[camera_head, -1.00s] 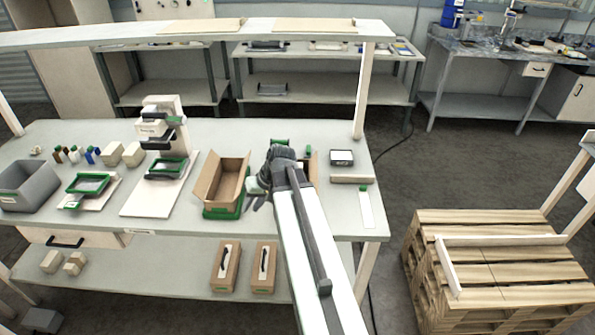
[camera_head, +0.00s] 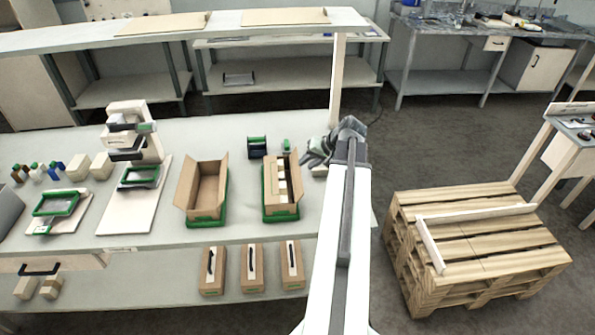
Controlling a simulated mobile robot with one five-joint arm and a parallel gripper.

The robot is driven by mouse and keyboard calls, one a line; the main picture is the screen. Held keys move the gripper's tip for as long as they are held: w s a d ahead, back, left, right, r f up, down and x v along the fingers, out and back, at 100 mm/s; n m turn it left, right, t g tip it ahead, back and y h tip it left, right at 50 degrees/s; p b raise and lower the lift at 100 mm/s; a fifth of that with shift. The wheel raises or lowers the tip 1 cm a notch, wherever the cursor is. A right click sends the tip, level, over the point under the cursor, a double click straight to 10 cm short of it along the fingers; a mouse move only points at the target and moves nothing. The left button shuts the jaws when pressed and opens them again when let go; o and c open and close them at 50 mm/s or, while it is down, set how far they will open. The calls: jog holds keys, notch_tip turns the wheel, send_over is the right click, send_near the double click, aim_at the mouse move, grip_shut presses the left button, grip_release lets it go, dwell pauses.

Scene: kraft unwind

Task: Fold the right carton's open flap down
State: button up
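The right carton (camera_head: 270,205) is a brown box on a green base on the bench. Pale blocks show inside its top opening. A narrow brown flap seems to stand at its right long side, close to my gripper. The left carton (camera_head: 187,190) stands beside it on its own green base, open, with its flaps spread outward. My gripper (camera_head: 308,160) is just right of the right carton's far end, over the bench. Its fingers are dark and blurred into the arm, so I cannot tell whether they are open or touch the flap.
A dark blue and green dispenser (camera_head: 257,147) stands behind the right carton. A press-like device (camera_head: 135,130) stands at the left. Several small cartons (camera_head: 252,270) lie on the lower shelf. A wooden pallet stack (camera_head: 480,250) stands on the floor at the right.

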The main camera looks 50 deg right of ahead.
aim_at(299, 168)
jog(key=b+x, duration=0.4)
jog(key=x, duration=0.2)
jog(key=shift+w+f, duration=0.15)
jog(key=shift+f, duration=0.2)
jog(key=shift+r, duration=0.15)
grip_shut()
dwell(0.8)
